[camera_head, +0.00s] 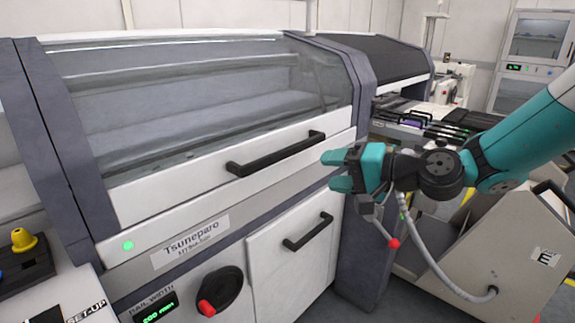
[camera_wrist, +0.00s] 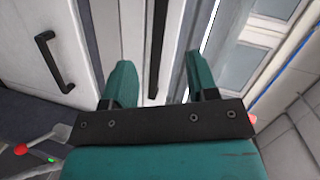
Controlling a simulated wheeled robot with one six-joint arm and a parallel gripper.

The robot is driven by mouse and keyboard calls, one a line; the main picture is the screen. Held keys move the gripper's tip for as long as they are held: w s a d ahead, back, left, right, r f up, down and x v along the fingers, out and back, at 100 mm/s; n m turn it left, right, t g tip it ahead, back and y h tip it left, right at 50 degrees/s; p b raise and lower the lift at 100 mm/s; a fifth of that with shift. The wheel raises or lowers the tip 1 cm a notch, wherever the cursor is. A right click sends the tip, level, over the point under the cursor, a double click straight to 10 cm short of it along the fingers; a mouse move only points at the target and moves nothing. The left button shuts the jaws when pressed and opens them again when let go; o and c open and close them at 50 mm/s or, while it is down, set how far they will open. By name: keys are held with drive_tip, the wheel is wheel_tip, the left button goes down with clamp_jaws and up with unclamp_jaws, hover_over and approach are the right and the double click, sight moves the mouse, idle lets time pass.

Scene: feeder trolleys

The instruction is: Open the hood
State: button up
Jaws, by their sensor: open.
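The hood (camera_head: 215,90) is a clear window in a grey frame with a white lower panel (camera_head: 200,190). It looks closed. Its black bar handle (camera_head: 276,153) sits on that panel. My gripper (camera_head: 333,171) is open and empty, with teal fingers, just right of and below the handle's right end in the head view. In the wrist view, a dark bar that looks like the hood handle (camera_wrist: 157,45) lies between the lines of my two fingers (camera_wrist: 158,82), seemingly beyond the tips. I cannot tell the exact gap.
Below the hood is a white door with its own black handle (camera_head: 308,232), also in the wrist view (camera_wrist: 55,62). A trolley (camera_head: 490,245) stands at the right, under my arm.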

sight(290, 153)
drive_tip(key=w+d+f+m+t, duration=0.3)
drive_tip(key=w+f+m+t, duration=0.15)
drive_tip(key=w, duration=0.25)
drive_tip(key=shift+m, duration=0.35)
drive_tip(key=p+x, duration=0.1)
drive_tip(key=x, duration=0.4)
drive_tip(key=p+x, duration=0.1)
drive_tip(key=x, duration=0.5)
drive_tip(key=p+x, duration=0.1)
drive_tip(key=x, duration=0.4)
drive_tip(key=shift+a+r, duration=0.3)
drive_tip(key=shift+a, duration=0.1)
drive_tip(key=shift+w+a, duration=0.15)
drive_tip(key=shift+a, duration=0.1)
drive_tip(key=shift+c, duration=0.4)
